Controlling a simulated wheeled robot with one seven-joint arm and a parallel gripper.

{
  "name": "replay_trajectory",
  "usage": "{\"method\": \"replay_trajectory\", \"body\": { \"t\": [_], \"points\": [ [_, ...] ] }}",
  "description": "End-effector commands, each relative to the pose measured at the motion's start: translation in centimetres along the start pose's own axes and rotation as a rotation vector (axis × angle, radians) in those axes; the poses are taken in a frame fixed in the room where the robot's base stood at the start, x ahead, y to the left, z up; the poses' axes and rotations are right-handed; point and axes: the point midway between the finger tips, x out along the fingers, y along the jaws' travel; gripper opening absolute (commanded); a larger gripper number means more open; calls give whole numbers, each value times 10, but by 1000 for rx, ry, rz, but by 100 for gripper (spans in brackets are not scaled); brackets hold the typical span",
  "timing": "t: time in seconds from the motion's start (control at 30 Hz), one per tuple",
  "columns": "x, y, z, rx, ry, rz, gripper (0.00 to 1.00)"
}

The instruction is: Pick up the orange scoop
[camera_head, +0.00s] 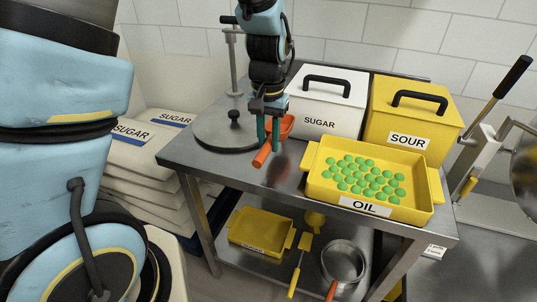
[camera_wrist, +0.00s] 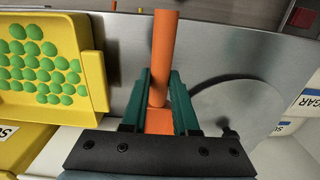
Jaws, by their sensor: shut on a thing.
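The orange scoop (camera_head: 262,157) is held by my gripper (camera_head: 268,135) above the left part of the metal table. In the head view its handle points down and toward the front left, and its bowl shows behind the fingers. In the wrist view the scoop's orange handle (camera_wrist: 163,60) stands between the two green fingers of my gripper (camera_wrist: 159,95), which are shut on it. The scoop's bowl is mostly hidden by the fingers and the gripper body.
A yellow OIL tray (camera_head: 365,208) with many green gummies stands right of the scoop. A white SUGAR bin (camera_head: 319,122) and a yellow SOUR bin (camera_head: 408,141) stand behind. A round grey stand base (camera_head: 215,135) is at the left. The table's front left is clear.

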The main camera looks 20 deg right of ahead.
Motion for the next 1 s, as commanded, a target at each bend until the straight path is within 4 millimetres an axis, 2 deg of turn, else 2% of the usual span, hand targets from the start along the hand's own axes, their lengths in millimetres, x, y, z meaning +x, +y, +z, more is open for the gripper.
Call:
{"method": "replay_trajectory", "body": {
  "t": [0.2, 0.5, 0.7, 1.0],
  "points": [
    [-52, 0, -1, 2, 7, 1, 0],
    [-106, 0, -1, 0, 4, 1, 0],
    [-122, 0, 0, -1, 1, 1, 0],
    [-126, 0, 0, 0, 0, 0, 0]
  ]
}}
